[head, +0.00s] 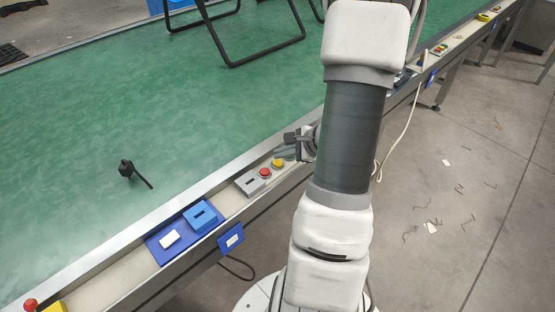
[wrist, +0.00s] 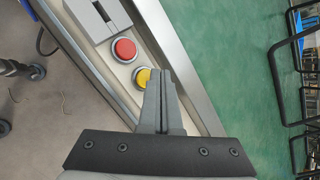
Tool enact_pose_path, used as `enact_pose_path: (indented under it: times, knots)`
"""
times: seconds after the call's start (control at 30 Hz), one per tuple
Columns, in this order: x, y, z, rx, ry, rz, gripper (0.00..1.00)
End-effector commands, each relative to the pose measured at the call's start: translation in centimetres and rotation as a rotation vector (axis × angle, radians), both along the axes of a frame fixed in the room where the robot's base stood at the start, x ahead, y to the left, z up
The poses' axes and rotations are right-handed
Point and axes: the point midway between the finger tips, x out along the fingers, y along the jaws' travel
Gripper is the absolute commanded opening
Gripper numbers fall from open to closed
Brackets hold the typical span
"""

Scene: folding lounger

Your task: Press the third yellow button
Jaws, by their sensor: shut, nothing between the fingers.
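A yellow button (head: 278,163) sits on the conveyor's edge rail beside a red button (head: 265,173). In the wrist view the yellow button (wrist: 142,77) lies just beyond the tips of my gripper (wrist: 160,72), slightly to their left, and is partly covered by a finger. The fingers are shut with nothing between them. I cannot tell whether they touch the button. In the head view my gripper (head: 284,153) is beside the yellow button, partly hidden by my arm.
A grey box (head: 252,183) stands beside the red button. A blue box (head: 200,217) and blue plate (head: 158,251) are further down the rail. The green conveyor (head: 120,110) carries a black lounger frame (head: 265,55) and a small black part (head: 127,169).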

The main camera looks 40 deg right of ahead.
Motion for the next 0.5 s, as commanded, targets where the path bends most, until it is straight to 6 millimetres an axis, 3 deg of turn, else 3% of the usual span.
enact_pose_path:
  times: [0.5]
  knots:
    - [0.00, 0.01, 1.09, -0.001, 0.000, 0.001, 0.00]
